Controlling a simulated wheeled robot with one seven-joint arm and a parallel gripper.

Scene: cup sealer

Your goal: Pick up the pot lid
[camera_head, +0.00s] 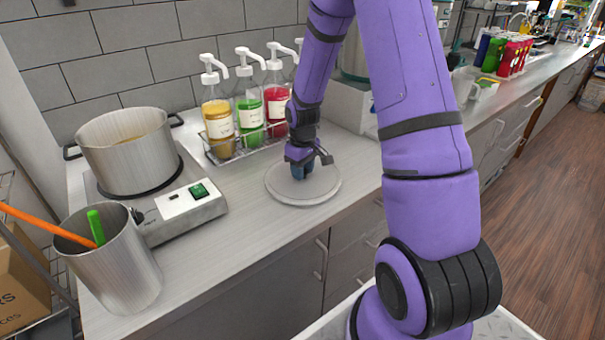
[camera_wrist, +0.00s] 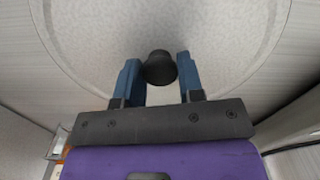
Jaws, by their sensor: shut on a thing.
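The pot lid (camera_head: 290,195) is a round, pale grey disc lying flat at the middle of the counter; it also fills much of the wrist view (camera_wrist: 225,30). Its black knob (camera_wrist: 158,67) stands between my two blue fingers. My gripper (camera_head: 303,172) points down over the lid, and in the wrist view (camera_wrist: 160,72) its fingers are shut on the knob. In the head view the knob is hidden by my fingers. The metal pot (camera_head: 128,155) stands open, without a lid, on a hot plate (camera_head: 183,205) at the left.
A wire rack with several pump bottles (camera_head: 248,112) stands behind the lid, close to my arm. A metal container (camera_head: 115,265) with an orange and a green utensil stands at the front left. The counter (camera_head: 245,235) in front of the lid is clear.

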